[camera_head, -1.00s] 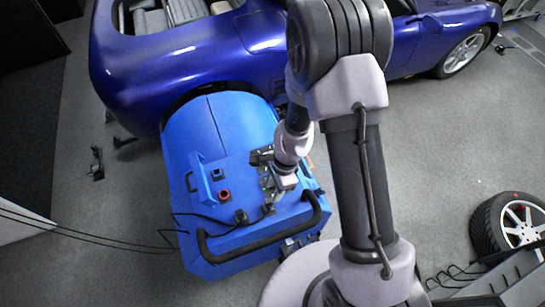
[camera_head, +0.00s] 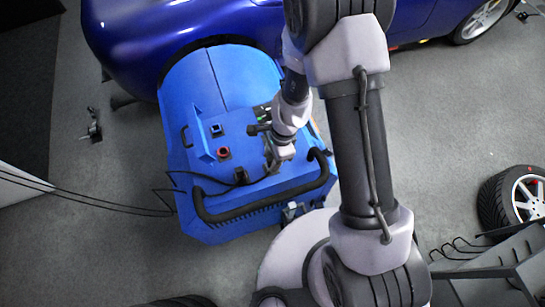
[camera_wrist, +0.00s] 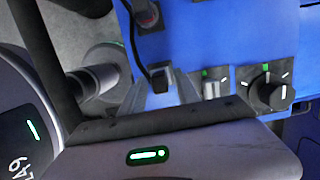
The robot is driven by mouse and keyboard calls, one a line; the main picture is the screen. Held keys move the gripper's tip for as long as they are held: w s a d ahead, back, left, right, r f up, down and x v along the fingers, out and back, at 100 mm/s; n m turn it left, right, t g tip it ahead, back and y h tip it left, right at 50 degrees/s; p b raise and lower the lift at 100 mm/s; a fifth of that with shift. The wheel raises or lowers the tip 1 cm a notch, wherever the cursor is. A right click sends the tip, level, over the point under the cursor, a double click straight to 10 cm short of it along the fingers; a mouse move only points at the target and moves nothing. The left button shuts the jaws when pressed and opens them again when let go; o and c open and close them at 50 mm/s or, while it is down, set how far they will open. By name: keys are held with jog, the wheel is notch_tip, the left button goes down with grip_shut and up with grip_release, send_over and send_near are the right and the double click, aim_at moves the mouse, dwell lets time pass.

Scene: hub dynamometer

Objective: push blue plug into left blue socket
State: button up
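The blue machine's top panel carries a blue-topped socket (camera_head: 216,130) and, just below it, a red socket (camera_head: 223,152). My gripper (camera_head: 273,170) is low over the panel, right of the sockets and close to the black handle bar. In the wrist view, a dark plug body (camera_wrist: 160,74) with a black cable lies at my gripper's fingertips (camera_wrist: 162,92). Its colour marking does not show, and I cannot tell whether the fingers grip it. A second dark plug or holder (camera_head: 241,176) sits left of the gripper.
The thick black handle bar (camera_head: 265,197) runs along the panel's near edge. A rotary knob (camera_wrist: 268,92) and a small green-marked switch (camera_wrist: 210,86) are right of the fingers. Black cables (camera_head: 100,203) trail off left. A blue car (camera_head: 180,35) stands behind.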

grip_shut()
jog(key=shift+r, duration=0.15)
jog(key=shift+r+p, duration=1.85)
jog(key=shift+r, duration=0.1)
